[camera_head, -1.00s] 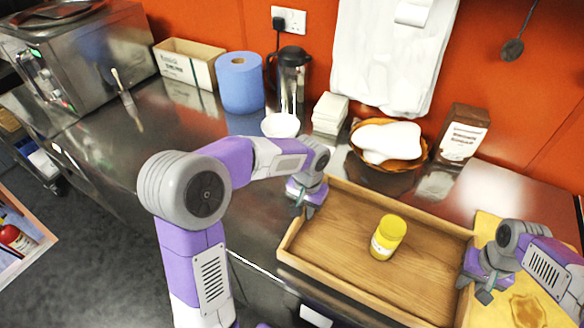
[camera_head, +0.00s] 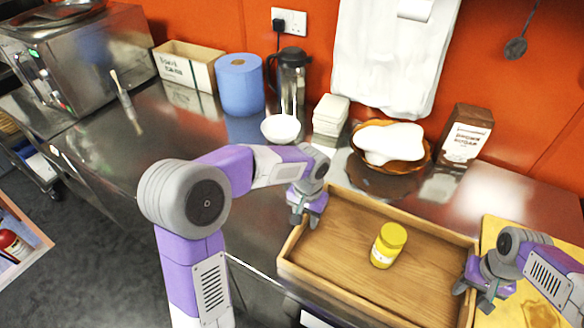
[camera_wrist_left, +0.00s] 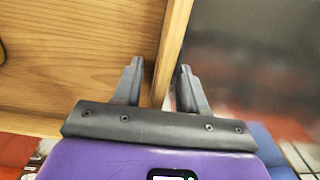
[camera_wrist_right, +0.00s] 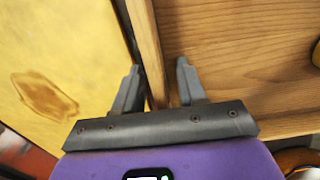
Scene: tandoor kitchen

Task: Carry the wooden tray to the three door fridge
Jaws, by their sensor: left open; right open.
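The wooden tray (camera_head: 345,235) lies on the steel counter in the head view, with a yellow-lidded jar (camera_head: 388,245) standing in it. My left gripper (camera_head: 303,222) is at the tray's left wall. In the left wrist view its open fingers (camera_wrist_left: 158,85) are on either side of that wall (camera_wrist_left: 172,45). My right gripper (camera_head: 474,300) is at the tray's right wall. In the right wrist view its open fingers (camera_wrist_right: 157,85) are on either side of that wall (camera_wrist_right: 146,45). The three door fridge is not in view.
A stained yellow board (camera_head: 500,235) lies right of the tray. Behind the tray stand a brown bowl (camera_head: 392,168), a brown sugar box (camera_head: 467,135), stacked white containers (camera_head: 330,120) and a white bowl (camera_head: 281,128). A blue roll (camera_head: 240,84) is further left.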

